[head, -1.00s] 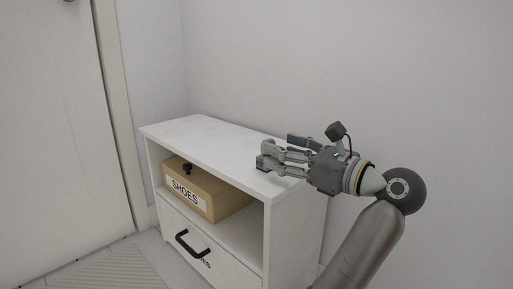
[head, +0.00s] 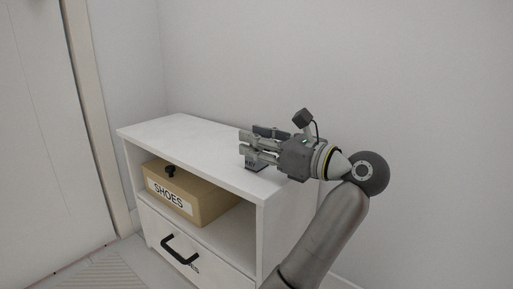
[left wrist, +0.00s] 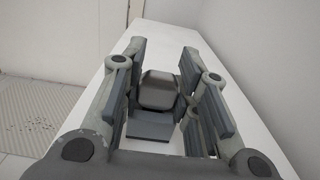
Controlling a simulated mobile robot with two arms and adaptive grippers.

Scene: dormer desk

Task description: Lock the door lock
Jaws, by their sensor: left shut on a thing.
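The white door (head: 32,140) stands at the left of the head view. No door lock shows in either view now. My left gripper (head: 250,148) is over the top of the white cabinet, low near its right end, far from the door. Its fingers (left wrist: 165,85) stand around a grey blocky thing (left wrist: 158,92) in the left wrist view. My right gripper is out of view.
The white cabinet (head: 180,131) stands against the wall. A cardboard box (head: 190,196) labelled SHOES sits on its open shelf, above a drawer with a black handle (head: 178,250). Grey floor and a ridged mat (head: 95,272) lie before the door.

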